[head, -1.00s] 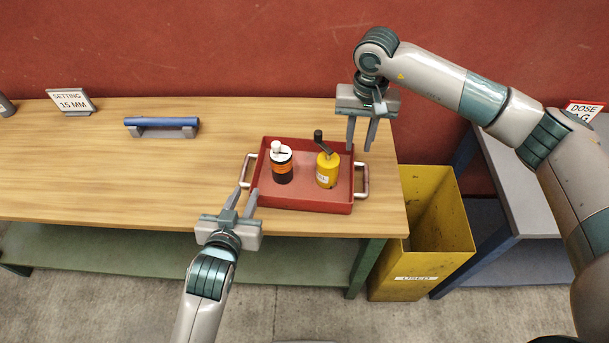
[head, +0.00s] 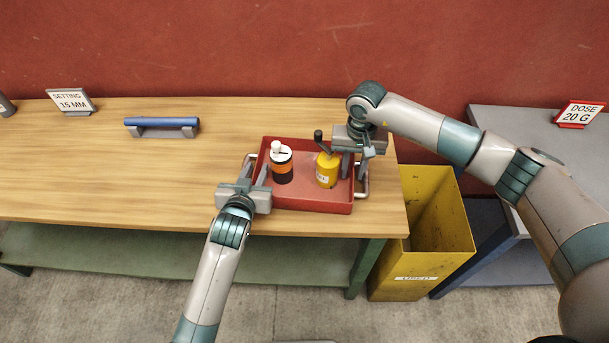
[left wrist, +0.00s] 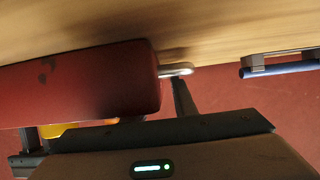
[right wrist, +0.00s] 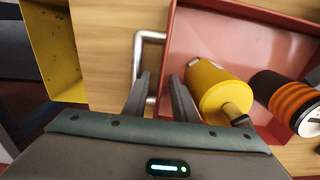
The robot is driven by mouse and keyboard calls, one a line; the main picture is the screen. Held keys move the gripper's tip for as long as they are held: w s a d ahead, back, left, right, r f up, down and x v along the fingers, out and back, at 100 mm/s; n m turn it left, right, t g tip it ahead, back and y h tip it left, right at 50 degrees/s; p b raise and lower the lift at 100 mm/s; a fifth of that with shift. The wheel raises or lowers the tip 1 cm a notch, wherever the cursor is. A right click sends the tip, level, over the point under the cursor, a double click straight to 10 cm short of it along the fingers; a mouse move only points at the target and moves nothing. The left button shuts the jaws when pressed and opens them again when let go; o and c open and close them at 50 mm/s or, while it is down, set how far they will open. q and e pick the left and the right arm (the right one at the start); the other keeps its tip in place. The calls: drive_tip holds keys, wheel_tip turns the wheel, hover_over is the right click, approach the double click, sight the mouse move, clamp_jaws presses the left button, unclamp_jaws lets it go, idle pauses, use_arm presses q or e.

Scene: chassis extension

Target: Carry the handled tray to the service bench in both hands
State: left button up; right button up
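The red handled tray (head: 310,204) sits on the wooden bench near its right end, with metal handles on its left and right sides. It holds a black, orange and white grinder (head: 281,165) and a yellow grinder (head: 327,170) with a dark crank. My left gripper (head: 255,170) is open at the left handle, which shows in the left wrist view (left wrist: 178,69) beside one finger. My right gripper (head: 354,170) is open above the right handle; in the right wrist view its fingers are apart near the handle (right wrist: 139,55) and tray wall. Contact is unclear.
A blue-topped handle block (head: 162,126) and a "SETTING 15 MM" sign (head: 71,102) stand left on the wooden bench (head: 100,190). A yellow bin (head: 425,270) stands between it and a grey bench (head: 490,120) bearing a "DOSE 20 G" sign (head: 579,114).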

use_arm(q)
clamp_jaws()
use_arm(e)
clamp_jaws()
use_arm(q)
drive_tip(key=shift+r, duration=0.1)
use_arm(e)
drive_tip(key=shift+r, duration=0.1)
idle(1.0)
